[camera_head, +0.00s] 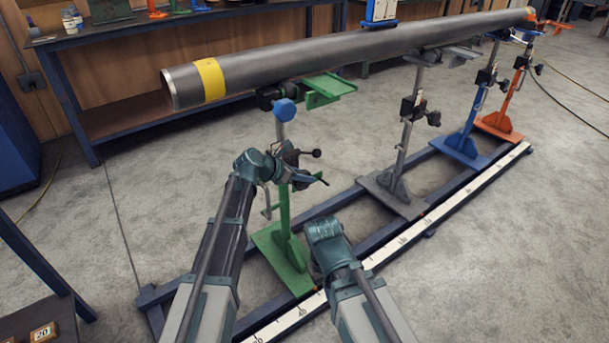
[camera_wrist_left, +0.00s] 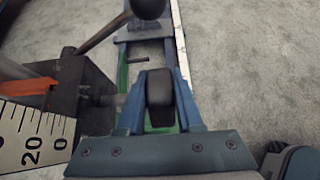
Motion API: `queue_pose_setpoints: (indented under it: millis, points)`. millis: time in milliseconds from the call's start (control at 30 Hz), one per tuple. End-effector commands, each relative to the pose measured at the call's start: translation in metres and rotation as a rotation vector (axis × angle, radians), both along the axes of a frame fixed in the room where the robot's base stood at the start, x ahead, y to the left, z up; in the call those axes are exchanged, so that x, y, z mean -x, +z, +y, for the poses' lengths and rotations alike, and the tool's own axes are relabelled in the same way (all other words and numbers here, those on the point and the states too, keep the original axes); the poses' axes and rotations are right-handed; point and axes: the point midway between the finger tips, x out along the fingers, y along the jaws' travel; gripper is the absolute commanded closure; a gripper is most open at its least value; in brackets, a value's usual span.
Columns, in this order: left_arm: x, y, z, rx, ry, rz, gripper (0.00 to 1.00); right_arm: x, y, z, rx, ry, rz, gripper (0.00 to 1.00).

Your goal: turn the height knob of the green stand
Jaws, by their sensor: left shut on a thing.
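The green stand (camera_head: 283,215) is the nearest stand, below the pipe's (camera_head: 330,58) yellow-banded end. Its black height knob (camera_wrist_left: 159,92) sits between the two blue fingers of my left gripper (camera_wrist_left: 161,103) in the left wrist view. The gripper is shut on the knob. In the head view my left gripper (camera_head: 290,178) is at the stand's collar and hides most of the knob. A lever with a black ball (camera_head: 316,153) sticks out beside it, and shows in the wrist view (camera_wrist_left: 148,8). My right wrist (camera_head: 326,238) is right of the stand; its fingers are hidden.
A scale (camera_wrist_left: 32,138) with an orange pointer (camera_wrist_left: 28,86) is left of the knob. Grey (camera_head: 402,150), blue (camera_head: 465,145) and orange (camera_head: 500,121) stands follow along the blue floor rail (camera_head: 330,205). A white measuring strip (camera_head: 440,208) runs alongside. A bench (camera_head: 120,35) stands behind.

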Motion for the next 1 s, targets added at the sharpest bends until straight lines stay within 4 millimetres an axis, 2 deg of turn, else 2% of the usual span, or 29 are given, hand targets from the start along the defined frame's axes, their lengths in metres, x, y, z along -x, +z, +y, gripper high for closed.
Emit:
queue_pose_setpoints:
  millis: [133, 167, 300, 667, 833, 1000]
  points:
    - [-0.001, 0.0, 0.0, 0.001, 0.0, -0.001, 1.0, 0.0, 0.0, 0.0, 0.0, 0.0, 0.0, 1.0]
    - [0.0, 0.0, 0.0, 0.001, 0.0, -0.001, 0.6, 0.0, 0.0, 0.0, 0.0, 0.0, 0.0, 1.0]
    - [0.0, 0.0, 0.0, 0.002, 0.0, -0.001, 0.35, 0.0, 0.0, 0.0, 0.0, 0.0, 0.0, 1.0]
    - [0.002, 0.004, 0.003, 0.001, 0.001, 0.0, 0.35, 0.0, 0.004, 0.0, 0.0, 0.0, 0.0, 1.0]
    - [0.016, 0.024, 0.02, 0.001, 0.003, 0.0, 0.35, 0.0, 0.023, 0.0, 0.002, -0.003, 0.0, 1.0]
    - [0.035, 0.047, 0.046, 0.001, 0.003, 0.0, 0.35, 0.0, 0.047, 0.0, -0.001, -0.004, 0.001, 1.0]
